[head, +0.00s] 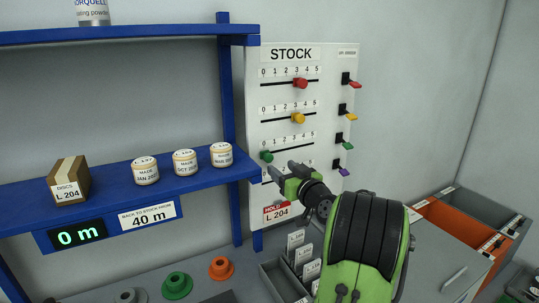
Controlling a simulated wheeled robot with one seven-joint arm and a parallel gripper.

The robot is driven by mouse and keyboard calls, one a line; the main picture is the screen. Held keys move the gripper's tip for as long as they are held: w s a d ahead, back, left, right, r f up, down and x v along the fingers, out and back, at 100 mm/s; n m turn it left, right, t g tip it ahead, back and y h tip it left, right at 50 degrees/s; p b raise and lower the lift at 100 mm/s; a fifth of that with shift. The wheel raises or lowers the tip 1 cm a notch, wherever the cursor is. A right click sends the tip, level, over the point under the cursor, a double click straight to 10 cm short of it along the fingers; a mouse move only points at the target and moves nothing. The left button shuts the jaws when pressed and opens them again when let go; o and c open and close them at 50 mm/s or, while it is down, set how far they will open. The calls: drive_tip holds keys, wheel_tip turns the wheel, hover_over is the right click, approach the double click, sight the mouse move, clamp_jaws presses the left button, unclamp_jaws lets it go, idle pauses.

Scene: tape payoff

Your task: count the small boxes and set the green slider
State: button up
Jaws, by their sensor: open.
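The white STOCK board (337,60) carries slider rows numbered 0 to 5. The green slider (267,156) is at the left end of the third row, near 0. My gripper (280,169) is open and empty, just below and right of the green slider; I cannot tell whether it touches the knob. It hides much of the fourth row, including any knob there. On the blue shelf (108,180), one small brown box (68,181) labelled DISCS L 204 stands at the left. Three round labelled tins (145,171), (185,163), (221,155) stand right of it.
The red slider (300,83) is near 3, the yellow slider (298,118) near 3. Coloured clips (349,82) line the board's right side. A display (77,235) reads 0 m; a sign (147,216) reads 40 m. Grey and orange bins (452,233) stand at right.

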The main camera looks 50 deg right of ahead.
sight(270, 158)
drive_tip(key=p+x, duration=0.2)
drive_tip(key=x, duration=0.5)
drive_tip(key=shift+s, duration=0.1)
drive_tip(key=shift+c, duration=0.4)
clamp_jaws()
